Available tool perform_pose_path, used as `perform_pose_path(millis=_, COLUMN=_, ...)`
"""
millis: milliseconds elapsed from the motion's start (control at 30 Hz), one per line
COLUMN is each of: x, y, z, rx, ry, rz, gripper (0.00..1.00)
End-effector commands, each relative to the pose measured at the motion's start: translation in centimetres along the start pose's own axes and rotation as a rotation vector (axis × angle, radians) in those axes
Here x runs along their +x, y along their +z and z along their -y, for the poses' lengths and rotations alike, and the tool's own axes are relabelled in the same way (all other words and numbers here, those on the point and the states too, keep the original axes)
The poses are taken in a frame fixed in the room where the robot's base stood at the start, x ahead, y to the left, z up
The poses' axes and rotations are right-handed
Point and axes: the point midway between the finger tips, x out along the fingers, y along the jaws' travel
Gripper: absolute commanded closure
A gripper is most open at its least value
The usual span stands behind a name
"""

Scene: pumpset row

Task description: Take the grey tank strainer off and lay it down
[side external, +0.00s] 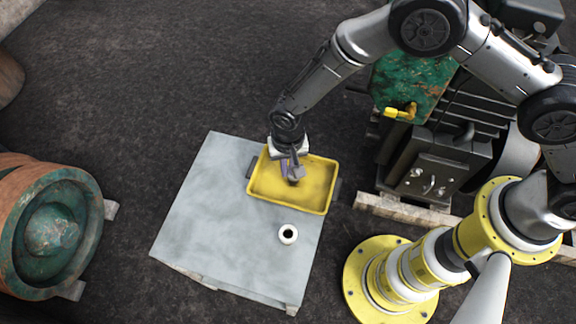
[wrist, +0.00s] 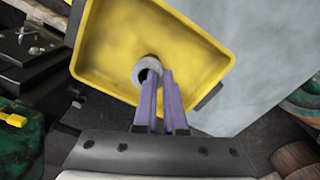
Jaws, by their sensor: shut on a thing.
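The grey tank strainer (wrist: 146,64) is a short round piece with a dark opening, at the tips of my purple fingers in the wrist view. My gripper (side external: 291,168) is shut on it, over the yellow tray (side external: 262,196). In the side view the strainer (side external: 297,174) is small and partly covered by the fingers. I cannot tell whether it touches the tray floor. The green tank (side external: 420,85), with worn paint, stands at the upper right behind my arm, and its top is largely hidden.
The tray sits on a grey slab (side external: 205,215). A white ring (side external: 288,234) with a dark hole lies on the slab below the tray. A yellow tap (side external: 401,111) sticks out from the tank. A rusty green round machine (side external: 50,232) stands at left. The slab's left part is clear.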

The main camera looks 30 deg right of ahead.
Motion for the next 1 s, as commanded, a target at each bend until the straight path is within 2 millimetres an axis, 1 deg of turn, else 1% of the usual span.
perform_pose_path(millis=500, x=1.2, y=0.0, z=0.0, rx=0.000, ry=0.000, rz=0.000, gripper=1.00)
perform_pose_path(millis=700, x=1.2, y=0.0, z=0.0, rx=0.000, ry=-0.001, rz=0.000, gripper=1.00)
perform_pose_path(millis=733, x=1.2, y=0.0, z=0.0, rx=0.000, ry=-0.001, rz=0.000, gripper=0.88)
perform_pose_path(millis=867, x=1.2, y=0.0, z=0.0, rx=0.000, ry=0.000, rz=0.000, gripper=0.65)
perform_pose_path(millis=900, x=1.2, y=0.0, z=0.0, rx=0.000, ry=0.000, rz=0.000, gripper=0.58)
perform_pose_path(millis=1000, x=1.2, y=0.0, z=0.0, rx=0.000, ry=0.000, rz=0.000, gripper=0.57)
